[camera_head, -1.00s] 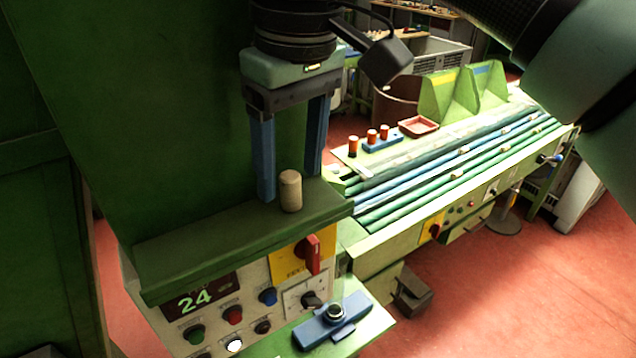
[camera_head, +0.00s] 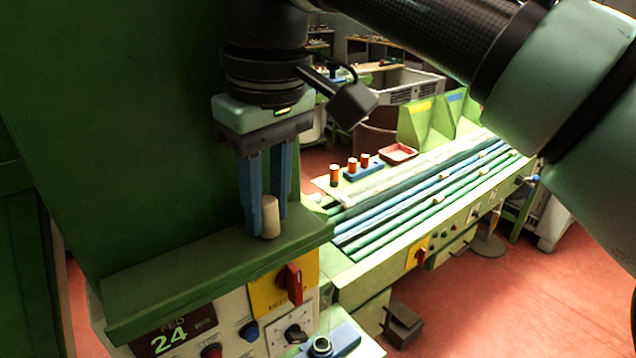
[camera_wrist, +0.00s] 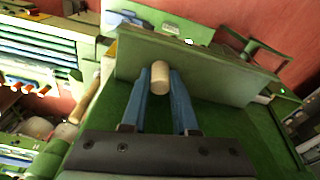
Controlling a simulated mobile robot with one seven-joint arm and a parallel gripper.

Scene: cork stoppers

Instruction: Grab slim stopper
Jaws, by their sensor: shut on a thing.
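The slim stopper (camera_head: 270,216) is a pale cork cylinder standing upright on the green ledge (camera_head: 215,262) of the machine. My gripper (camera_head: 264,222) points down at it from above, with its two blue fingers close together around the stopper. In the wrist view, the stopper (camera_wrist: 160,78) sits between the fingertips of my gripper (camera_wrist: 159,82), near their ends. The fingers are shut on it. In the head view the near finger side hides part of the stopper's left edge.
The green machine wall (camera_head: 110,130) rises close behind my gripper. Below the ledge is a control panel with a red switch (camera_head: 290,283) and a display (camera_head: 172,335). To the right, a green bench carries orange-topped pieces (camera_head: 352,166) and a red tray (camera_head: 398,153).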

